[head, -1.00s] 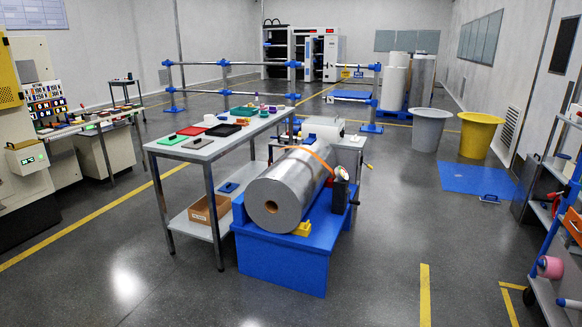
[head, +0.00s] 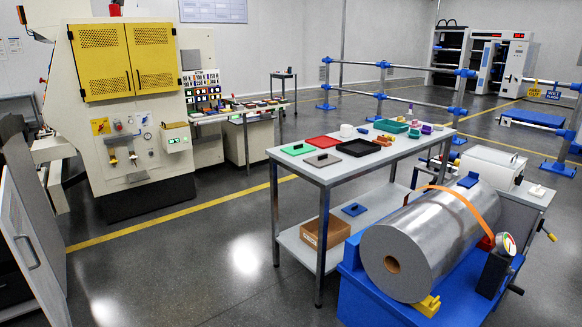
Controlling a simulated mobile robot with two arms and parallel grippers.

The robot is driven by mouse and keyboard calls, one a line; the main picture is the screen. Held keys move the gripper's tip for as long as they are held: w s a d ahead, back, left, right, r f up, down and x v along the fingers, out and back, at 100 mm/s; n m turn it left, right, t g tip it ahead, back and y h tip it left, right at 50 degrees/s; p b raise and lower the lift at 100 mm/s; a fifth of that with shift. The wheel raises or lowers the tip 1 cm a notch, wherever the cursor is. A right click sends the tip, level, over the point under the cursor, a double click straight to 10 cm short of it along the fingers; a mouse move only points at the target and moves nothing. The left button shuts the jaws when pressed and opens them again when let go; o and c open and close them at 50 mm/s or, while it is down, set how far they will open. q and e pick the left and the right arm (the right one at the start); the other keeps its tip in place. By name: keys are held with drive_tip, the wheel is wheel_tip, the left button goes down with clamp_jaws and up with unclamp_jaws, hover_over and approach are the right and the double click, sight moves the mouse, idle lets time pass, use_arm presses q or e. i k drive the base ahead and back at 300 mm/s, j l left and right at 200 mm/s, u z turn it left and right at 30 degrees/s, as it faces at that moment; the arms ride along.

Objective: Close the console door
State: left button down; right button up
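A light grey door-like panel (head: 38,235) with a dark bar handle stands at the left edge, tilted in the picture. It appears swung open, with a dark space beside it; the body it belongs to is mostly cut off, and I cannot tell for sure that it is the console door. A large cream machine (head: 150,165) stands behind it; its two yellow upper doors (head: 115,60) look shut. Neither of my grippers is in view.
A grey table (head: 330,172) with trays and small items stands at centre, a cardboard box (head: 325,232) on its lower shelf. A metal roll (head: 425,240) on a blue stand (head: 365,300) fills the front right. Open grey floor (head: 200,265) lies between the panel and table.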

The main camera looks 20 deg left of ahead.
sight(17, 230)
drive_tip(key=i+u, duration=0.25)
drive_tip(key=u, duration=0.2)
drive_tip(key=i+u, duration=0.25)
drive_tip(key=u, duration=0.25)
drive_tip(key=i+l+u, duration=0.15)
drive_tip(key=u, duration=0.3)
drive_tip(key=i+l+u, duration=0.25)
drive_tip(key=u, duration=0.2)
drive_tip(key=i+l+u, duration=0.15)
drive_tip(key=l+u, duration=0.15)
drive_tip(key=u, duration=0.2)
